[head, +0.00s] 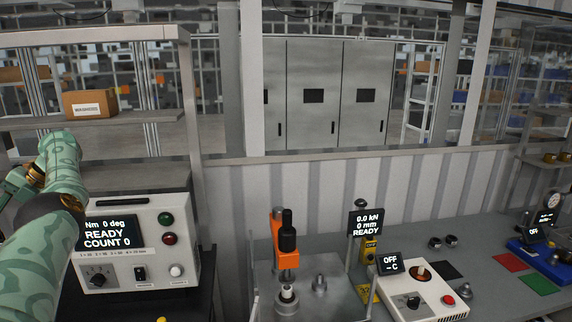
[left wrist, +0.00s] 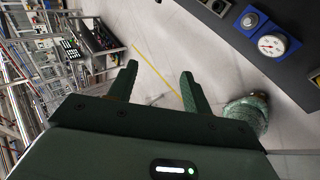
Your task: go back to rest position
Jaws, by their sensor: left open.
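My left arm, in a green camouflage pattern, rises along the left edge of the head view, in front of the shelf and the torque tester (head: 140,245). Its gripper cannot be made out there. In the left wrist view my left gripper (left wrist: 158,75) is open, its two dark green fingers wide apart with nothing between them. Pale floor with a yellow line lies beyond the fingers. My right gripper is in neither view.
A grey bench (head: 410,260) holds an orange press (head: 284,245), a white OFF-labelled unit (head: 425,295) and a blue device (head: 540,258). A cardboard box (head: 91,104) sits on the left shelf. In the left wrist view, a dark panel with a round gauge (left wrist: 271,44) is at the upper right.

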